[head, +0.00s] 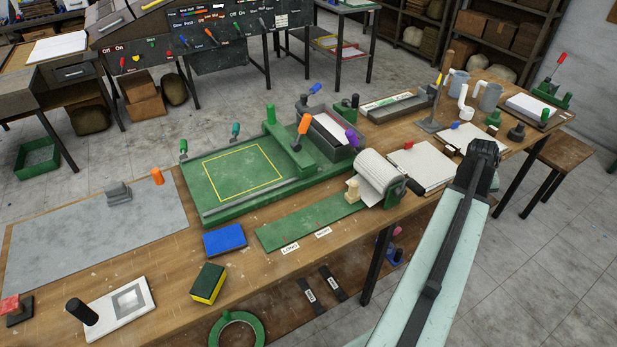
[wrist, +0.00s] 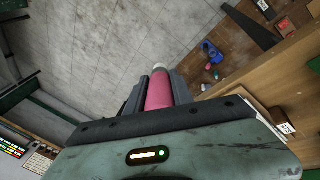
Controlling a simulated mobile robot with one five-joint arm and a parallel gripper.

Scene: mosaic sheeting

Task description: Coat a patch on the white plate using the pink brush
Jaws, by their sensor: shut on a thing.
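My gripper (wrist: 158,82) is shut on the pink brush (wrist: 160,92), whose smooth pink body with a pale tip lies between the dark fingers in the wrist view. In the head view my arm reaches up at the right, its dark end (head: 482,155) over the table's front edge; the brush is hidden there. A white plate (head: 138,325) with a grey square patch (head: 129,299) lies at the table's near left, far from my gripper. A black cylinder (head: 82,312) stands at its left edge. Another white slab (head: 422,168) lies just left of my arm's end.
The wooden table (head: 175,265) holds a green press bed (head: 220,205), a roller (head: 380,178), a blue block (head: 224,240) and a yellow-green sponge (head: 208,284). Grey jugs (head: 490,97) stand at the far right. A lower shelf (wrist: 250,60) holds small items. Tiled floor (wrist: 110,40) is open.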

